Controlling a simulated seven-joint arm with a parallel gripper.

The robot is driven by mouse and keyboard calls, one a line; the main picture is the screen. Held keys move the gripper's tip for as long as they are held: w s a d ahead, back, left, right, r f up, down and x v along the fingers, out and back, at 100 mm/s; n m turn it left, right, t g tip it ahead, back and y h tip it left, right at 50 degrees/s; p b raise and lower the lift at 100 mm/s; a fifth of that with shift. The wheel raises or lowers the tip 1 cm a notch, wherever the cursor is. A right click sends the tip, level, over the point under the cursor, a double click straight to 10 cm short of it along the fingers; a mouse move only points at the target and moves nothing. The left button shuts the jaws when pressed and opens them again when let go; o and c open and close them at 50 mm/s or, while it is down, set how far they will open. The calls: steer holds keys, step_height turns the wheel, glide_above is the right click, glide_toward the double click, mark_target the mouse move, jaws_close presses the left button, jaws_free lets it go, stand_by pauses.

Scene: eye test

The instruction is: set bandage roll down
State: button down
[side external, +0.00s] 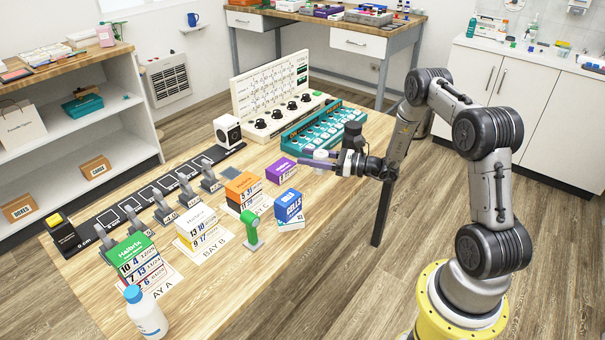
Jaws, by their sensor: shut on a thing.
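My gripper (316,162) is at the right part of the wooden table, reaching in from the right. It is shut on a small white roll (322,154), which looks like the bandage roll. The fingers hide part of the roll. The roll appears to be held above the table, just right of a purple box (281,170). From this view I cannot tell the exact height or whether the roll touches anything.
The teal panel (322,127) and cream knob panel (271,90) stand behind the gripper. A blue box (289,206), an orange box (243,188) and a green stand (251,228) are in front. Bare wood (335,215) lies at the table's right front.

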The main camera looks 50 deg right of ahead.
steer(key=w+f, duration=0.1)
steer(key=w+d+f, duration=0.1)
steer(key=f, duration=0.1)
steer(key=w+f, duration=0.2)
steer(key=shift+d+f, duration=0.15)
steer(key=shift+f, duration=1.55)
steer(key=shift+f, duration=0.15)
steer(key=shift+c, duration=1.6)
jaws_free()
